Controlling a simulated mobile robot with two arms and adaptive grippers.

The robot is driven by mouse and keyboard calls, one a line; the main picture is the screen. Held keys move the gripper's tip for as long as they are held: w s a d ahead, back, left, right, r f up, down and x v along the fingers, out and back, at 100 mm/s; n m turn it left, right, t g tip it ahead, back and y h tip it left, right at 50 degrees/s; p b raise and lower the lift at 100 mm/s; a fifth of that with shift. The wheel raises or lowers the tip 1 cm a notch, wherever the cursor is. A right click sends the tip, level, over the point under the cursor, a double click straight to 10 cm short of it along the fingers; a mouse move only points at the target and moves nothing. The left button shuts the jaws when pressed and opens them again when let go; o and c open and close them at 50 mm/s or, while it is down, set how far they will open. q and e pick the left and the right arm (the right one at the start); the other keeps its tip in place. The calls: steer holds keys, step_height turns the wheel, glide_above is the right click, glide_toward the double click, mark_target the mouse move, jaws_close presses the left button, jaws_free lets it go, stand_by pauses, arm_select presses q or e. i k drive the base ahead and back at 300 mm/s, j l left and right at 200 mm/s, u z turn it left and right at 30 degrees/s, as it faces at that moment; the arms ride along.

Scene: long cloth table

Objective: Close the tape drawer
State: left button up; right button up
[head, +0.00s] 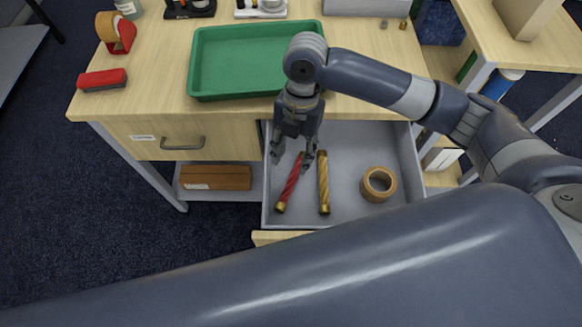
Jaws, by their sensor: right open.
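The tape drawer (345,215) is pulled out from under the wooden table, on the right of a shut drawer. Inside its grey tray lie a red roll with gold ends (290,186), a gold roll (323,185) and a ring of brown tape (378,185). A bit of its wooden front (272,238) shows at the bottom; my arm hides the rest. My right gripper (293,158) points down over the drawer's left part, above the upper end of the red roll, open and empty. My left gripper is not in view.
A green tray (238,62) stands on the tabletop behind the drawer. A red brush (102,80) and a tape dispenser (117,33) are at the left. The shut drawer (185,137) has a grey handle. A brown box (215,178) lies on the shelf below.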

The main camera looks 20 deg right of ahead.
mark_target(352, 147)
steer(key=k, duration=1.5)
